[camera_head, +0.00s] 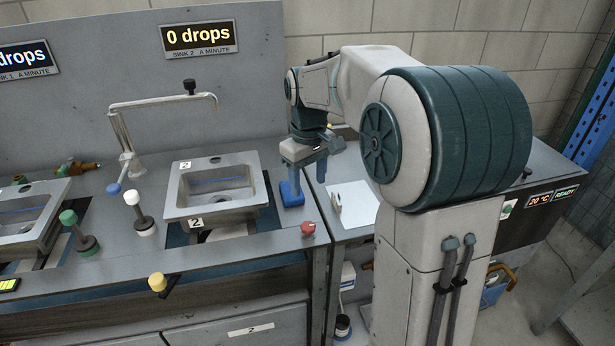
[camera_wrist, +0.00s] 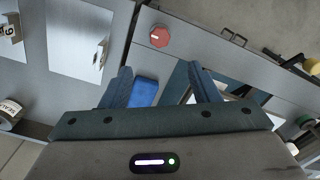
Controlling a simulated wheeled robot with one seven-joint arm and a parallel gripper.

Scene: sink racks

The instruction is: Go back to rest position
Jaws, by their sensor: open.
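My gripper (camera_head: 309,182) hangs from my arm with its fingers pointing down, just right of sink 2 (camera_head: 222,188). In the wrist view my gripper (camera_wrist: 163,86) shows two blue fingers spread apart with a gap between them. A blue block (camera_head: 291,193) is on the counter by the left finger in the head view. In the wrist view the blue block (camera_wrist: 144,91) appears between the fingers, nearer the left one. I cannot tell how high the fingers are above it. Nothing is clamped between them.
A red knob (camera_head: 308,228) stands at the counter's front edge. A white plate (camera_head: 354,203) with a small upright piece lies to the right. A faucet (camera_head: 122,140) and valve handles stand left of sink 2. A blue rack post (camera_head: 592,108) is at far right.

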